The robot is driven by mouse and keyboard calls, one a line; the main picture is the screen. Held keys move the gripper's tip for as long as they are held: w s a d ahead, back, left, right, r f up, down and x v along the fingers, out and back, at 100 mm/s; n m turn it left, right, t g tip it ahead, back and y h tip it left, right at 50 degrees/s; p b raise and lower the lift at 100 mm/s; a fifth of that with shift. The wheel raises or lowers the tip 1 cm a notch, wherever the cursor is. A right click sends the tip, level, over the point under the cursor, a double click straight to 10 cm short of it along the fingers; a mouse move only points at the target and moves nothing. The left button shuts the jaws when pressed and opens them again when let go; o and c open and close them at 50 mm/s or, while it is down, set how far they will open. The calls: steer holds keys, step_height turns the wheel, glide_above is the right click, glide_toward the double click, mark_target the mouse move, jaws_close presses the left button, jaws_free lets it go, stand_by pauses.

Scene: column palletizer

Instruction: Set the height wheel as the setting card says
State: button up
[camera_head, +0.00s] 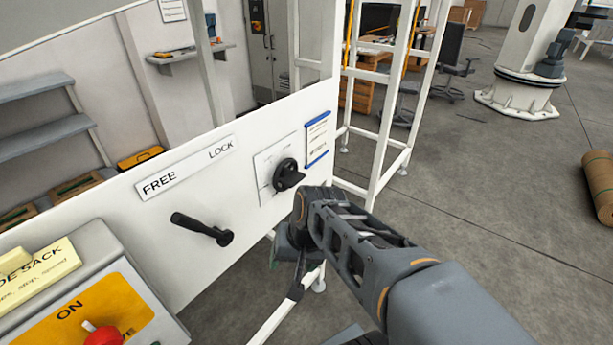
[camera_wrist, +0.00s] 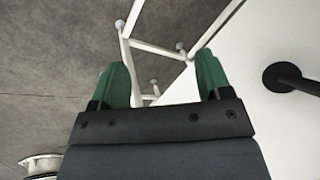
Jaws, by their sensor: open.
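The height wheel (camera_head: 287,174) is a black knob on a pale marked plate (camera_head: 268,160) on the white panel; its markings are too small to read. The setting card (camera_head: 318,138), in a blue frame, hangs right of it, and its text is unreadable. My gripper (camera_head: 284,255) is below the wheel, apart from it and partly hidden by my arm. In the wrist view my gripper (camera_wrist: 162,70) has its two green fingers spread with nothing between them. The wheel cannot be clearly identified in the wrist view.
A black lever (camera_head: 200,228) sticks out left of the wheel, below a FREE/LOCK label (camera_head: 185,167). A round black part (camera_wrist: 283,77) with a bar lies right of my fingers. A control box (camera_head: 85,290) with a red button stands at lower left. White frame posts (camera_head: 385,110) stand behind.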

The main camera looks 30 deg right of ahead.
steer(key=o, duration=0.3)
steer(key=m+y, duration=0.1)
steer(key=m, duration=0.2)
steer(key=w+f+m+y+b, duration=0.1)
steer(key=m, duration=0.1)
steer(key=d+f+m+t+y+b, duration=0.1)
steer(key=m+y, duration=0.1)
steer(key=m, duration=0.1)
steer(key=shift+w+m, duration=0.3)
steer(key=shift+o, duration=0.6)
steer(key=m, duration=0.1)
steer(key=w+d+m+t+y, duration=0.1)
steer(key=m+t+y+b, duration=0.1)
steer(key=m, duration=0.1)
steer(key=shift+w+d+r, duration=0.2)
steer(key=shift+d+r, duration=0.05)
steer(key=shift+r, duration=0.15)
steer(key=m+t+b, duration=0.3)
steer(key=m+t, duration=0.8)
steer(key=m, duration=0.3)
glide_toward(296, 178)
steer(key=shift+h, duration=0.4)
steer(key=x, duration=1)
steer(key=shift+a+f, duration=0.15)
steer(key=shift+a, duration=0.1)
steer(key=shift+s, duration=0.1)
steer(key=shift+c, duration=0.2)
steer(key=c, duration=0.9)
